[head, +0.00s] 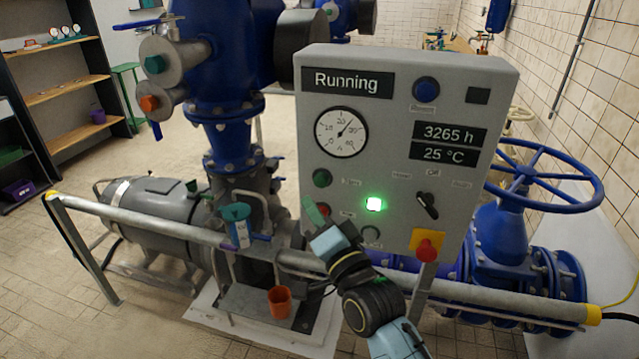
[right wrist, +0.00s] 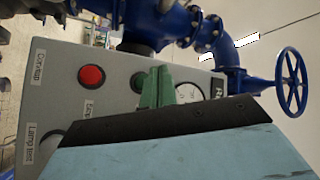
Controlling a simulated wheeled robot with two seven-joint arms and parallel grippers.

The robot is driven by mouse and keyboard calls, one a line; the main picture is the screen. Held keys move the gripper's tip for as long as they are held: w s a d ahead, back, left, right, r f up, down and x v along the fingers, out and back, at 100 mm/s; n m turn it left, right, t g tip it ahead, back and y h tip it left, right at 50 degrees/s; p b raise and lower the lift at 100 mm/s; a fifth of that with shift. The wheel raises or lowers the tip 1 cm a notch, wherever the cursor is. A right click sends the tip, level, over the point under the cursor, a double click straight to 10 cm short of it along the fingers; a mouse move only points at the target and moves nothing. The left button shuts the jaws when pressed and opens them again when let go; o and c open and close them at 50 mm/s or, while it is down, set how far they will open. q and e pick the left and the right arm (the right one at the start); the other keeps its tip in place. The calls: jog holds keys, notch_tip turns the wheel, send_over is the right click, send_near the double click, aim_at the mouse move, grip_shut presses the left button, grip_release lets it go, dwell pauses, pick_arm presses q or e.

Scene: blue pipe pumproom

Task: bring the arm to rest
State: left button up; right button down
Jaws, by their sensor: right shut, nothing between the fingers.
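My right gripper (head: 313,212) is in front of the lower left of the grey control panel (head: 385,90), close to its buttons. Its green fingers are together and empty; they also show in the right wrist view (right wrist: 156,87). A red button (right wrist: 91,77) shows left of the fingers there, and the fingers look apart from it. In the head view the panel reads "Running", and a green lamp (head: 374,204) is lit. A green button (head: 322,178) sits above the fingers. A black rotary switch (head: 427,205) is to the right. My left gripper is not in view.
A grey rail (head: 170,230) runs across below the panel. An orange cup (head: 279,301) stands on a plinth behind it. A blue handwheel (head: 530,176) is at the right, a grey motor (head: 150,210) at the left. Floor is clear at the lower left.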

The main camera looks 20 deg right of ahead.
notch_tip(320, 180, down, 21)
jog(key=n+g+b, duration=0.3)
jog(key=g, duration=0.1)
jog(key=s+f+n+g+b, duration=0.1)
jog(key=s+f+g, duration=0.15)
jog(key=f, duration=0.55)
jog(key=s+d+f+n+g+h+b, duration=0.1)
jog(key=s+f, duration=0.3)
jog(key=f, duration=0.4)
jog(key=s+f+n+g+b, duration=0.1)
jog(key=s+f+g, duration=0.15)
jog(key=f, duration=0.55)
jog(key=s+d+f+n+g+h+b, duration=0.1)
jog(key=s+d+f+n+g+b, duration=0.1)
jog(key=s+f, duration=0.7)
jog(key=s+d+f+n+g+b, duration=0.1)
jog(key=s+d+f+g+b, duration=0.15)
jog(key=s+f, duration=0.7)
jog(key=s+d+f+n+g, duration=0.1)
jog(key=s+f, duration=0.3)
jog(key=s, duration=0.6)
jog(key=s+d+f+n+g+h+b, duration=0.1)
jog(key=s+f, duration=0.4)
jog(key=s, duration=0.5)
jog(key=d+n+g, duration=0.1)
jog(key=d+g, duration=0.1)
jog(key=shift+d+f+g+h+b, duration=0.25)
jog(key=shift+d+g+h+b, duration=0.05)
jog(key=shift+d+g, duration=0.1)
jog(key=shift+w, duration=0.1)
